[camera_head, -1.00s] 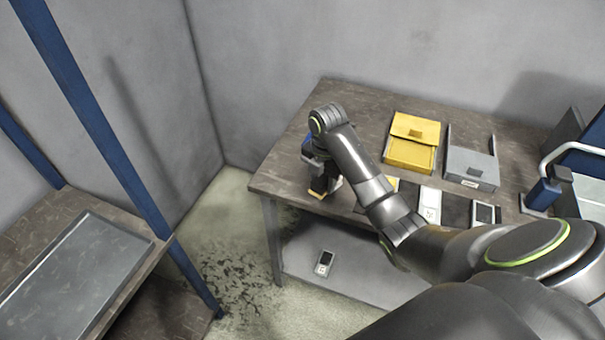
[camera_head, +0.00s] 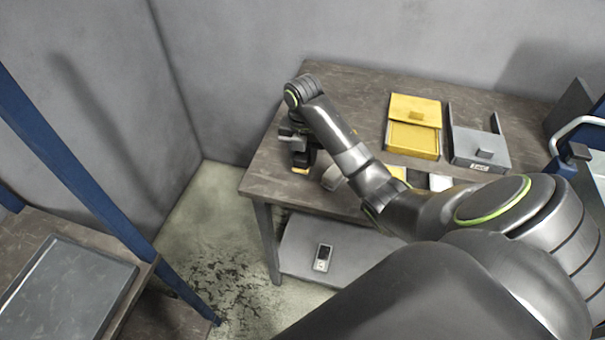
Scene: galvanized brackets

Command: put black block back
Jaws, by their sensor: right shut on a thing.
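My right gripper (camera_head: 300,158) hangs pointing down over the left end of the workbench (camera_head: 275,178). It is shut on a small dark thing with a yellowish lower end (camera_head: 301,169), which looks like the black block; the fingers partly hide it. I cannot tell whether it touches the bench top. My right arm crosses the bench from the lower right and hides part of its front. My left gripper is not in view.
A yellow case (camera_head: 414,138) and a grey box (camera_head: 481,148) lie on the bench, with small flat items partly behind my arm. A small device (camera_head: 323,257) lies on the lower shelf. A grey tray (camera_head: 65,295) rests on the left rack. The back left bench is clear.

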